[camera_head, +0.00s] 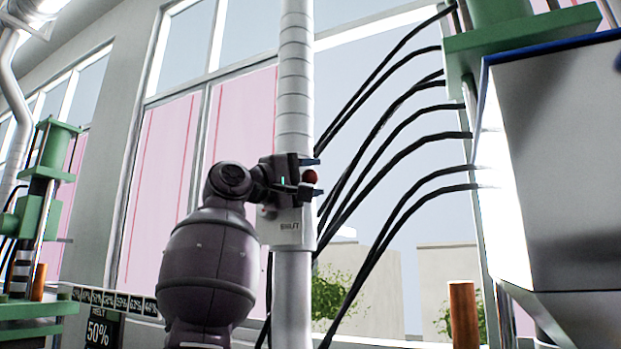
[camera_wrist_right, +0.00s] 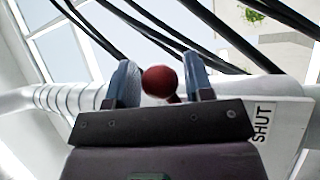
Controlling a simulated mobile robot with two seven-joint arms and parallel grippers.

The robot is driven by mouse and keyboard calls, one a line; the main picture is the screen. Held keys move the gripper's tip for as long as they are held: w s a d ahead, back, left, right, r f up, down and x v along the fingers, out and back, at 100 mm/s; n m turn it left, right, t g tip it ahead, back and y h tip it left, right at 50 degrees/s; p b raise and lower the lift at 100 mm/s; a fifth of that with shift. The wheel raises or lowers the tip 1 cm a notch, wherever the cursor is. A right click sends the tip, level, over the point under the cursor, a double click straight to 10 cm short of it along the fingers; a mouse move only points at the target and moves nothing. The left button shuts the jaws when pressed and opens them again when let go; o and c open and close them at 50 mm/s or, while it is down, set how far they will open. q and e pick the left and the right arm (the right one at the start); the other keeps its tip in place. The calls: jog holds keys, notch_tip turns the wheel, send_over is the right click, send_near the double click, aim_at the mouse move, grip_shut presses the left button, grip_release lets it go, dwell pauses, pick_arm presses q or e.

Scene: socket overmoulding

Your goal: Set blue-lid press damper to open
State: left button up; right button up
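The damper (camera_head: 282,238) is a pale box on the vertical duct (camera_head: 294,90), with a "SHUT" label that also shows in the wrist view (camera_wrist_right: 262,135). Its lever ends in a red ball knob (camera_head: 310,177), seen in the wrist view (camera_wrist_right: 160,81) too. My right gripper (camera_head: 309,175) is at the knob, one blue-grey finger on each side of it. Small gaps show between fingers and knob, so it looks open around it. The lever behind the knob is mostly hidden. My left gripper is out of view.
Several black hoses (camera_head: 400,120) hang just right of the duct. A grey hopper with a blue rim (camera_head: 550,43) and a green press (camera_head: 500,35) stand at the right. Another green press (camera_head: 50,150) is at the far left. A "MELT 50%" sign (camera_head: 98,330) sits lower left.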

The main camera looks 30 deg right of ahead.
jog(key=v, duration=1.1)
jog(key=shift+b, duration=0.45)
jog(key=shift+d, duration=0.1)
